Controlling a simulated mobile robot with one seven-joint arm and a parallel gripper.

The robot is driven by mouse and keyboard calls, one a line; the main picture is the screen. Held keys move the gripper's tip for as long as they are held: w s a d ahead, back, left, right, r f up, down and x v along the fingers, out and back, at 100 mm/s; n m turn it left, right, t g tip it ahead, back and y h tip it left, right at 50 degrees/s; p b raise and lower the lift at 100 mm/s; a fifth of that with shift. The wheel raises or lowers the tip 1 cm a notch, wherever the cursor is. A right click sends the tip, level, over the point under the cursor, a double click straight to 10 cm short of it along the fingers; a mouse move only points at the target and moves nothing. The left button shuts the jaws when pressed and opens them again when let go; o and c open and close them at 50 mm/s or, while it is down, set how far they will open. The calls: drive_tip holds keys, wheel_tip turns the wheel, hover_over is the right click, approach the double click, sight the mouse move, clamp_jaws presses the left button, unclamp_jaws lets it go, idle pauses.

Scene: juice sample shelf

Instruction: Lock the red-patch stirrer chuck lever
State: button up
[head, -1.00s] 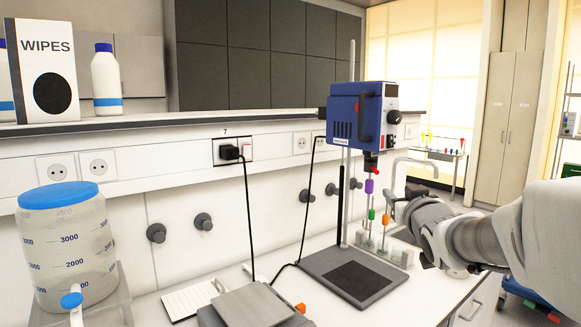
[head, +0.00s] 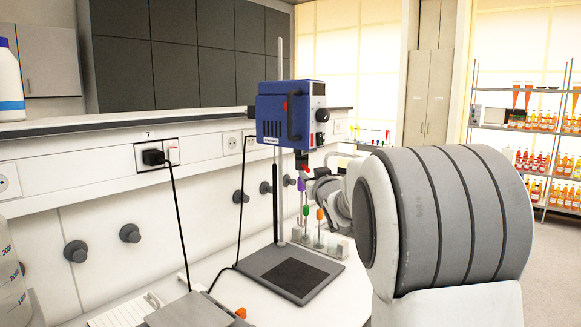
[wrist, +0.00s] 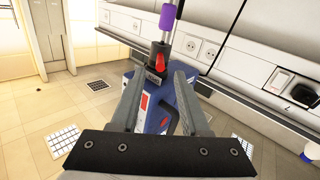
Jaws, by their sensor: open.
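The blue overhead stirrer (head: 272,115) is clamped on an upright rod above a dark base plate (head: 290,273). Its black chuck (head: 301,159) hangs below the motor, and a small red lever (head: 306,169) shows at its side. A purple-marked shaft (head: 301,185) is below the chuck. In the wrist view, which looks inverted, the red lever (wrist: 160,63) lies on the dark chuck (wrist: 158,50), beyond and between the fingertips. My gripper (wrist: 157,78) is open and empty. In the head view, my gripper (head: 318,183) is beside the chuck on the right, partly hidden by my arm.
A rack with coloured stirrer shafts (head: 320,243) stands behind the base plate, close to my arm. A black cable (head: 183,225) hangs from the wall socket (head: 155,157). Several wall knobs (head: 130,233) line the back panel. Bottle shelves (head: 530,120) stand far right.

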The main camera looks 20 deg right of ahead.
sight(306, 166)
drive_tip(key=w, duration=0.5)
drive_tip(key=w+p, duration=0.1)
drive_tip(key=w, duration=0.1)
drive_tip(key=shift+w+d, duration=0.2)
drive_tip(key=shift+d, duration=0.2)
clamp_jaws()
idle(1.1)
